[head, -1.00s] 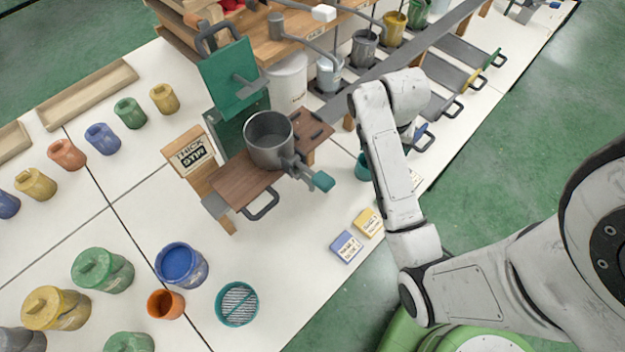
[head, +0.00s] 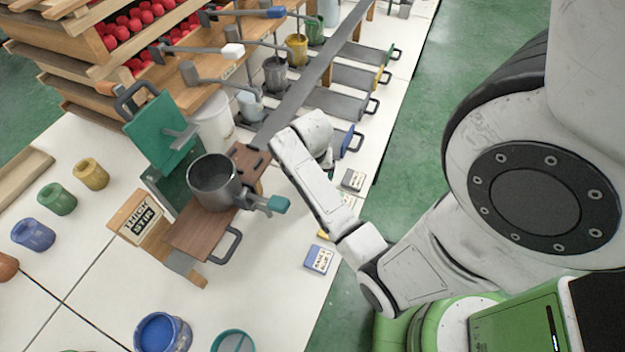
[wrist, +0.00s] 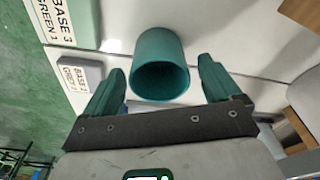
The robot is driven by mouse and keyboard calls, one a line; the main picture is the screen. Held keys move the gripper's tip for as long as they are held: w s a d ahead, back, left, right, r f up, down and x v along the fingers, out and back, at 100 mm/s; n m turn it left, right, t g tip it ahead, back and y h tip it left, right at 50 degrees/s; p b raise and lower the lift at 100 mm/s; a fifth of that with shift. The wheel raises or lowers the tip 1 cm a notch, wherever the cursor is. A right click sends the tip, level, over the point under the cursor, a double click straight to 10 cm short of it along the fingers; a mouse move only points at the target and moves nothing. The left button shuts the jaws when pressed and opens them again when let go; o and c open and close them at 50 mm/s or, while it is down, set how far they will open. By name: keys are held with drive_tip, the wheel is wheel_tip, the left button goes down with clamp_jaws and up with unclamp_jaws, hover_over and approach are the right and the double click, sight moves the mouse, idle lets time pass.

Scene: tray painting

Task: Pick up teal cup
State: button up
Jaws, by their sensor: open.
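The teal cup (wrist: 160,52) is in the upper middle of the wrist view, its dark round mouth facing the camera. My gripper (wrist: 161,76) is open, with one teal finger to the left of the cup and one to the right. A gap shows between each finger and the cup, so neither appears to touch it. I cannot tell how far the cup is beyond the fingertips.
In the wrist view, a small label block (wrist: 80,72) lies left of the cup. In the head view, a grey metal pot (head: 215,183) stands on a wooden stand (head: 198,232) left of my arm. A blue label block (head: 319,258) lies near the table edge. Grey slides (head: 335,103) extend behind.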

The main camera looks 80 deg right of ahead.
drive_tip(key=shift+d+f, duration=0.15)
drive_tip(key=shift+f, duration=0.9)
drive_tip(key=c, duration=1.1)
